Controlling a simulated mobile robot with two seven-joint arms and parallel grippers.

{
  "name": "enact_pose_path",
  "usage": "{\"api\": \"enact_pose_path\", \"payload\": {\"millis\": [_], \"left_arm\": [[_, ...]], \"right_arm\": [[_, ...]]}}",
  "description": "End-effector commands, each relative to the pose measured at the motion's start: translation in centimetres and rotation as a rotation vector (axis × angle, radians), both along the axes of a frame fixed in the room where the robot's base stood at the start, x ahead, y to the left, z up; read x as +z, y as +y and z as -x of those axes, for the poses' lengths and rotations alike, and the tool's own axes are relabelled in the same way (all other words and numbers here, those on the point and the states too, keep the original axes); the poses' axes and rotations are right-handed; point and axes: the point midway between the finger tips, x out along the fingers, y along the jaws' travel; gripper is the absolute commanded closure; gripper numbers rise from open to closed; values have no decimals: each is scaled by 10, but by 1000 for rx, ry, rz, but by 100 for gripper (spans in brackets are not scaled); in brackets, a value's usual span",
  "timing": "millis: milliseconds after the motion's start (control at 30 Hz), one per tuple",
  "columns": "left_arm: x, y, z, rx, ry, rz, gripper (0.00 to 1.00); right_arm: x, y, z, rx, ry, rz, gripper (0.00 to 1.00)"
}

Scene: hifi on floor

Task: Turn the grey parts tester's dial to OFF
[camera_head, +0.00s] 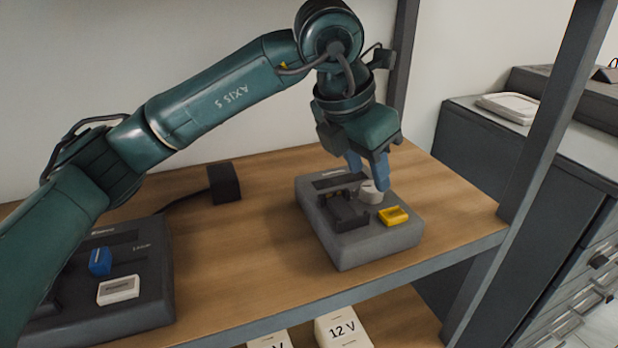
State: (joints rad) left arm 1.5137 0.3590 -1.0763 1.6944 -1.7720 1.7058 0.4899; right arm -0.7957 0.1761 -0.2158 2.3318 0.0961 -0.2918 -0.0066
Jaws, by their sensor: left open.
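The grey parts tester (360,249) sits on the wooden shelf, right of the middle in the head view. It has a dark clip-like block (343,211), a yellow part (394,216) and a pale round dial (371,194) on top. My left gripper (369,184) points down over the tester with its blue fingers open. The fingers are at the dial, one on each side as seen here; I cannot tell whether they touch it. The fingers partly hide the dial, and its setting cannot be read. My right gripper is not in view.
A dark device (150,309) with a blue part (100,262) and a white part (118,290) stands at the left. A black box (224,183) with a cable is behind. A grey post (540,130) rises at the shelf's right corner. White 12 V boxes (343,330) are below.

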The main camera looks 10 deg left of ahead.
Motion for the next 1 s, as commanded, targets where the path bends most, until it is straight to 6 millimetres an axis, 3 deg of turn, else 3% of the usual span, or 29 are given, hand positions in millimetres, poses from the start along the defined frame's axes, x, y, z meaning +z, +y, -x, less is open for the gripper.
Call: {"api": "enact_pose_path", "payload": {"millis": [67, 200, 500, 700, 1000], "left_arm": [[21, 5, 5, 1, -6, 2, 59], [17, 31, 30, 2, -4, 0, 59], [18, 75, 76, 4, -1, 0, 59], [18, 87, 90, 2, -2, 1, 59], [19, 89, 92, 2, 0, 1, 59]], "right_arm": [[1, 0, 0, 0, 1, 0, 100], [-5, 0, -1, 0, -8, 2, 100], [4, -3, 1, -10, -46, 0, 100], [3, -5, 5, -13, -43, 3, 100], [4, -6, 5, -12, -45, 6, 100]]}}
